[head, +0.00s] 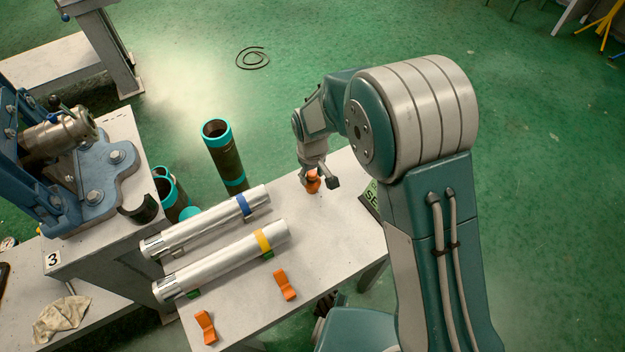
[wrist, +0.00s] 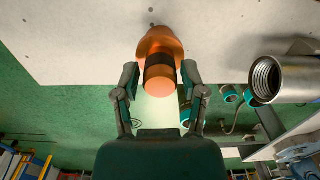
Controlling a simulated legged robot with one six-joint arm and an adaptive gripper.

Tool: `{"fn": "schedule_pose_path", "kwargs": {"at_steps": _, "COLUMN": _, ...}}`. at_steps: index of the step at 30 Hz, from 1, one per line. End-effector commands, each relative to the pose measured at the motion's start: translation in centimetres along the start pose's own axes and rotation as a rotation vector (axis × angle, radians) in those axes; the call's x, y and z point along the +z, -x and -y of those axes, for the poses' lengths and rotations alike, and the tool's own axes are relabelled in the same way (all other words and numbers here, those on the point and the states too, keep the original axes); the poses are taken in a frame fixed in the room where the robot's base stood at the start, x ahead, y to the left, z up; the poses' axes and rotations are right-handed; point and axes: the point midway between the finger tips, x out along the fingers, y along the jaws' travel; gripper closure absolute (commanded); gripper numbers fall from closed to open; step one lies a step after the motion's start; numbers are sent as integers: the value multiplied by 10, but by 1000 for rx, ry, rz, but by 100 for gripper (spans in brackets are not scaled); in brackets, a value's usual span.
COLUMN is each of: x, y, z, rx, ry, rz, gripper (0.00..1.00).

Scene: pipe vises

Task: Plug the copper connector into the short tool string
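The copper connector (head: 313,184) stands on the grey bench near its far right edge. In the wrist view the connector (wrist: 160,62) shows orange with a dark band, between the two fingers. My gripper (head: 319,181) is low over the bench around the connector. Its fingers (wrist: 160,78) are spread, with a visible gap on each side of the narrow part. Two silver tool strings lie side by side: one with a blue band (head: 205,223), one with a yellow band (head: 222,264). I cannot tell surely which is the short one. A tube's threaded open end (wrist: 266,78) shows in the wrist view.
Orange holders (head: 285,285) (head: 205,327) sit at the bench's near side. A dark sign (head: 371,197) stands at the right edge. Dark pipes with teal ends (head: 224,158) stand behind the bench. A blue vise (head: 80,190) is at left.

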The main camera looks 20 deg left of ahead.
Motion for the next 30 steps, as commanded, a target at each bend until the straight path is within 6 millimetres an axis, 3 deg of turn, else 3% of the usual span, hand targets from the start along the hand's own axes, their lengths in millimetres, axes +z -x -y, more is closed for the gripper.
{"fn": "schedule_pose_path", "kwargs": {"at_steps": 1, "x": 0, "y": 0, "z": 0, "rx": 0, "ry": 0, "rz": 0, "gripper": 80}}
{"fn": "schedule_pose_path", "kwargs": {"at_steps": 2, "x": 0, "y": 0, "z": 0, "rx": 0, "ry": 0, "rz": 0, "gripper": 94}}
{"fn": "schedule_pose_path", "kwargs": {"at_steps": 3, "x": 0, "y": 0, "z": 0, "rx": 0, "ry": 0, "rz": 0, "gripper": 100}}
{"fn": "schedule_pose_path", "kwargs": {"at_steps": 10, "x": 0, "y": 3, "z": 0, "rx": 0, "ry": 0, "rz": -1, "gripper": 100}}
{"fn": "schedule_pose_path", "kwargs": {"at_steps": 30, "x": -1, "y": 38, "z": 0, "rx": 0, "ry": 0, "rz": -2, "gripper": 100}}
